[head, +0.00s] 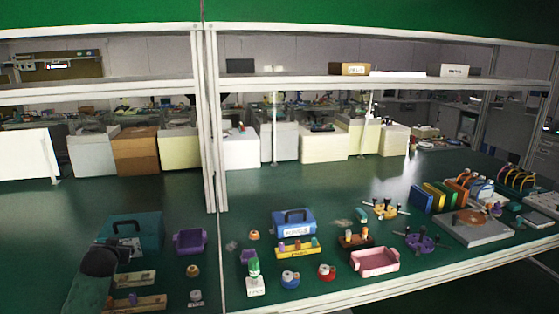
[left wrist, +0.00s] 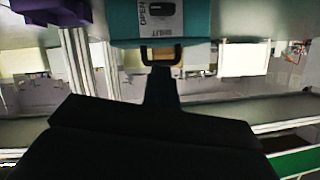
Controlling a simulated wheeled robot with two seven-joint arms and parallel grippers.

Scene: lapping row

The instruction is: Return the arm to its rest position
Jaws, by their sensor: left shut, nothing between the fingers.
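My left arm comes in at the lower left of the head view, where its dark gripper end (head: 98,260) is in front of the teal box (head: 145,232). In the left wrist view my left gripper (left wrist: 160,72) is shut with nothing in it, and its tip is close to the box's black handle (left wrist: 161,55). I cannot tell whether they touch. The teal box (left wrist: 190,20) shows there upside down, with a white label reading OPEN and SHUT. Its lid looks closed in the head view. My right gripper is in neither view.
A purple bin (head: 190,242) stands right of the teal box. Wooden peg boards (head: 140,302) lie close to my left arm. A blue box (head: 294,222), a pink tray (head: 375,262) and several small parts fill the right bench. A white upright post (head: 210,150) rises behind.

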